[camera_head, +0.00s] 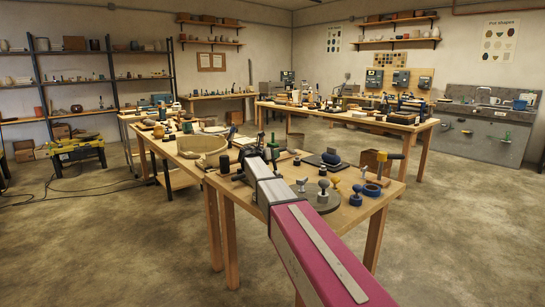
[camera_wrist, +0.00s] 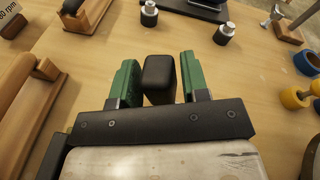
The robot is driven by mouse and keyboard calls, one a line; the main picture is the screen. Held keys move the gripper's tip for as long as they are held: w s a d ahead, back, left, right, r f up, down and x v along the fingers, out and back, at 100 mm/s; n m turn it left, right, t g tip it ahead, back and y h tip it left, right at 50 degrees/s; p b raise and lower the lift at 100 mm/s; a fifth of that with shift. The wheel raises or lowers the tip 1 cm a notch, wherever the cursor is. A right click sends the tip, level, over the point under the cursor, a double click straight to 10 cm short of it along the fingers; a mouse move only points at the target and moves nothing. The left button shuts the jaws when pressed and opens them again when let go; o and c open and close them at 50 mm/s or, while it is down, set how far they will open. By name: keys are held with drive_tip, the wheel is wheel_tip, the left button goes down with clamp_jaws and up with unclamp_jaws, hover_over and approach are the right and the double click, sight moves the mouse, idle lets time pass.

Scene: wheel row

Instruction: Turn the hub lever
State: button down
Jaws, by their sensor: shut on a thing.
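In the wrist view my gripper (camera_wrist: 158,60) has two green fingers, one on each side of a black, rounded upright block (camera_wrist: 159,76), which I take to be the grip of the hub lever. It is shut on this block, which stands between the fingers near their tips. The rest of the lever and the hub below are hidden by the block and my gripper. In the head view my arm reaches over the near wooden table, and the block cannot be made out clearly there.
The wooden table (camera_wrist: 255,72) is crowded. Black-and-white knobs (camera_wrist: 224,33) stand ahead and right, and blue-and-yellow pieces (camera_wrist: 307,63) lie at the right. A wooden piece with a handle (camera_wrist: 38,100) is close on the left. A grey disc (camera_head: 318,203) lies right of my arm.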

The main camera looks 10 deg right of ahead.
drive_tip(key=c, duration=0.6)
unclamp_jaws()
drive_tip(key=v, duration=1.1)
